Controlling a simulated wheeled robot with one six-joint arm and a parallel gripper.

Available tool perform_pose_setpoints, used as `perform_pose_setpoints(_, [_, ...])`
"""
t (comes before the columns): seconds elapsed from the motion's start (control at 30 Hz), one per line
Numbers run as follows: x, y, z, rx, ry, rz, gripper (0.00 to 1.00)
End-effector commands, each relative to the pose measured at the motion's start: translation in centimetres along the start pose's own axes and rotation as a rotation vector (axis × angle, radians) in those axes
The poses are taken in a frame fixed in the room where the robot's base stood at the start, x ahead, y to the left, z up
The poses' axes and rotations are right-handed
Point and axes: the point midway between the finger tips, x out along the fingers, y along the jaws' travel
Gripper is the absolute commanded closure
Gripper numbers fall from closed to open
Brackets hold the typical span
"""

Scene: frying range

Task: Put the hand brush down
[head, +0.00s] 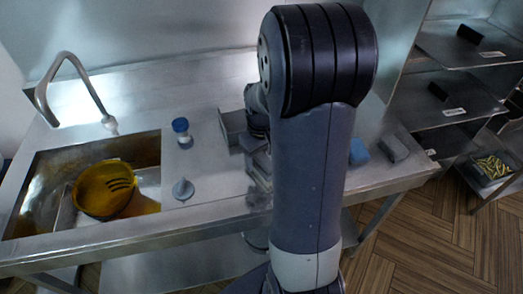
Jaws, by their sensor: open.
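My gripper (259,178) points down over the steel counter (215,180), just left of my upright arm link. It is small in the head view and partly covered by that link; its jaws are open. I cannot clearly make out a hand brush; one may be hidden behind my arm. A grey block-shaped object (394,148) lies on the counter right of my arm, but I cannot tell what it is.
The sink (40,170) at left holds a yellow strainer-like bowl (103,188); a tap (70,65) arches behind. A blue-capped container (181,130), a grey plug-like piece (183,189), an open metal bin (232,127) and a blue block (359,152) stand on the counter. Shelves (455,95) are right.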

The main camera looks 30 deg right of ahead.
Motion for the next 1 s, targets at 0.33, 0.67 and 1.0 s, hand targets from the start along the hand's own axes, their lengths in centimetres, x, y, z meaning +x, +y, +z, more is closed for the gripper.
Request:
perform_pose_setpoints(0.33, [-5.9, 0.1, -0.1, 0.0, 0.007, 0.003, 0.35])
perform_pose_setpoints(0.67, [-11.4, 0.0, -0.1, 0.0, 0.003, 0.001, 0.35])
perform_pose_setpoints(1.0, [-12.2, 0.0, 0.0, 0.0, 0.0, 0.0, 0.35])
